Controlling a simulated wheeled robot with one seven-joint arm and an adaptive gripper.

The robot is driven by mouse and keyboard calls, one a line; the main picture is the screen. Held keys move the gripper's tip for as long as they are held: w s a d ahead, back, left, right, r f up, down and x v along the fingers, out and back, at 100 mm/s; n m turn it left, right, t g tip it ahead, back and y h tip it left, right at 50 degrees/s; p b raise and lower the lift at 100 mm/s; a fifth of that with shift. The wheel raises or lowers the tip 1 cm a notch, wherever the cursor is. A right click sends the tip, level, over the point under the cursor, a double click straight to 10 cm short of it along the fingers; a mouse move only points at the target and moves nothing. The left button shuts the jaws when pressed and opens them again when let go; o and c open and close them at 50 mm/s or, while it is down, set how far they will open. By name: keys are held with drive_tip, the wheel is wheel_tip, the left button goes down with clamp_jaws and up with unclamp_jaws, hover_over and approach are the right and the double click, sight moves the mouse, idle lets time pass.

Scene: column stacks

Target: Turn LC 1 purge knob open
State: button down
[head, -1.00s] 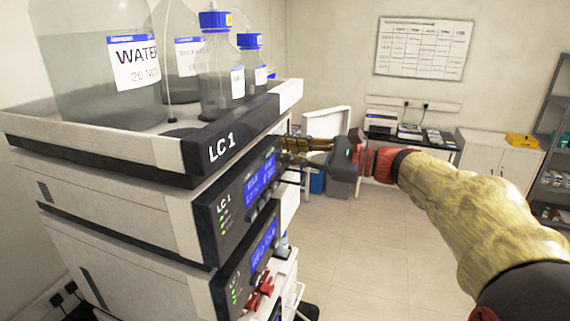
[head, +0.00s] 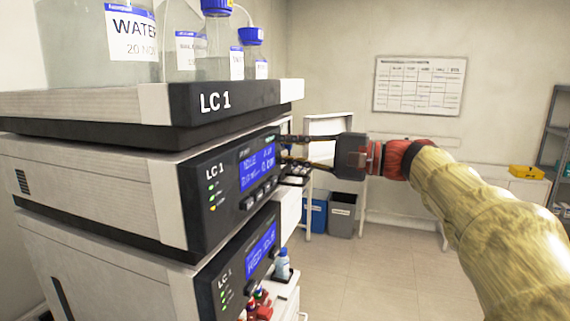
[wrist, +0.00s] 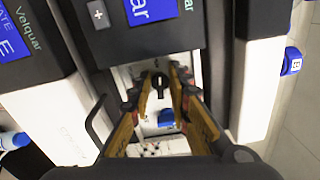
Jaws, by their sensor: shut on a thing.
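The LC 1 stack (head: 150,195) fills the left of the head view, with "LC 1" labels on its top tray (head: 225,102) and on the module below. My gripper (head: 284,148) reaches in from the right to the far edge of that module's front, just right of its blue screen (head: 257,168). In the wrist view, my gripper's yellow fingers (wrist: 160,88) stand on either side of a small black knob (wrist: 160,79) on a pale panel and are shut on it. The fingers hide this knob in the head view, and its turn marking is too small to read.
Solvent bottles (head: 213,50) stand on the top tray. A lower module (head: 245,262) has its own screen and red-capped vials before it. Blue and grey bins (head: 342,213) stand on the floor behind. Open floor lies to the right, with a shelf (head: 560,150) beyond.

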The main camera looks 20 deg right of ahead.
drive_tip(key=shift+f+n+b, duration=0.2)
drive_tip(key=shift+n+b, duration=0.3)
drive_tip(key=shift+b, duration=0.05)
drive_tip(key=c, duration=2)
unclamp_jaws()
drive_tip(key=shift+r, duration=0.1)
drive_tip(key=v, duration=1.2)
drive_tip(key=shift+w, duration=0.1)
